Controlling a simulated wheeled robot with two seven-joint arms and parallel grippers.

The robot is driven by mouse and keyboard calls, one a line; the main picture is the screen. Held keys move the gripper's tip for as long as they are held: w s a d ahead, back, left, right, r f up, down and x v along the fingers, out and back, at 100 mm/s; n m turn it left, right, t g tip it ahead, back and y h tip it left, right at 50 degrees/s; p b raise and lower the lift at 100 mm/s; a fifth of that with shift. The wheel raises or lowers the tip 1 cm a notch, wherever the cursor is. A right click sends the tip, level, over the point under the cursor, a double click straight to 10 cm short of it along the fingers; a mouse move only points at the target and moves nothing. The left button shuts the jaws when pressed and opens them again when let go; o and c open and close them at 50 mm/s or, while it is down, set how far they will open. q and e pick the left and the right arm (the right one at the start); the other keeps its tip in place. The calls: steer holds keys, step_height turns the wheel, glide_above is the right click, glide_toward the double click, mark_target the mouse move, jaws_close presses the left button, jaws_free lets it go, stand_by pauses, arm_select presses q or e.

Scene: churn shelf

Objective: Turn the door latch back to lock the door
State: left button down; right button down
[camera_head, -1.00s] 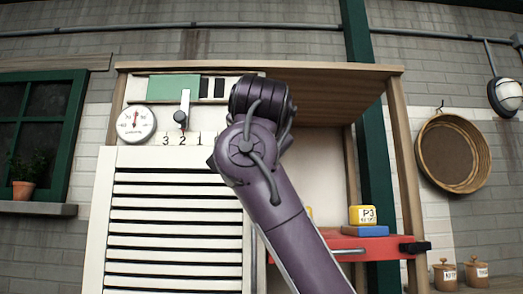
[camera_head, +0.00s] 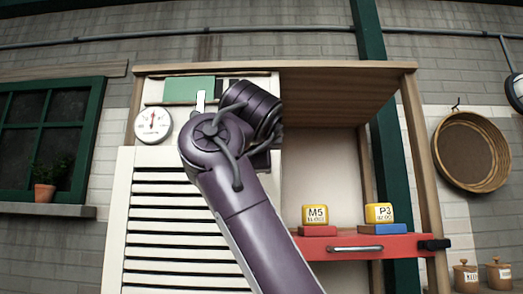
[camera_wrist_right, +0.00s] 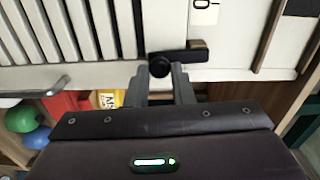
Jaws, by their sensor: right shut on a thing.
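The white louvered door (camera_head: 180,225) fills the lower left of the cabinet in the head view and also shows in the wrist view (camera_wrist_right: 75,35). The latch (camera_wrist_right: 190,52) is a dark bar with a round black knob (camera_wrist_right: 160,66) near the door's edge. My right gripper (camera_wrist_right: 160,78) has its two grey fingers on either side of the knob and is shut on it. In the head view my right arm hides the latch and gripper. My left gripper is not in view.
A red drawer (camera_head: 375,246) with a metal handle sits right of the door, beneath a yellow M5 block (camera_head: 315,214) and a yellow P3 block (camera_head: 379,213). A dial (camera_head: 153,124) is above the door. A metal handle (camera_wrist_right: 35,94) stands out in the wrist view.

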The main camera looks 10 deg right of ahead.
steer(key=shift+a+m, duration=0.15)
steer(key=shift+m, duration=0.25)
steer(key=c, duration=1.3)
jaws_free()
steer(key=shift+w, duration=0.1)
steer(key=b+v, duration=0.4)
steer(key=v, duration=0.3)
steer(key=shift+s+a+b, duration=0.2)
steer(key=shift+s+b, duration=0.15)
steer(key=shift+s, duration=0.05)
steer(key=shift+w, duration=0.1)
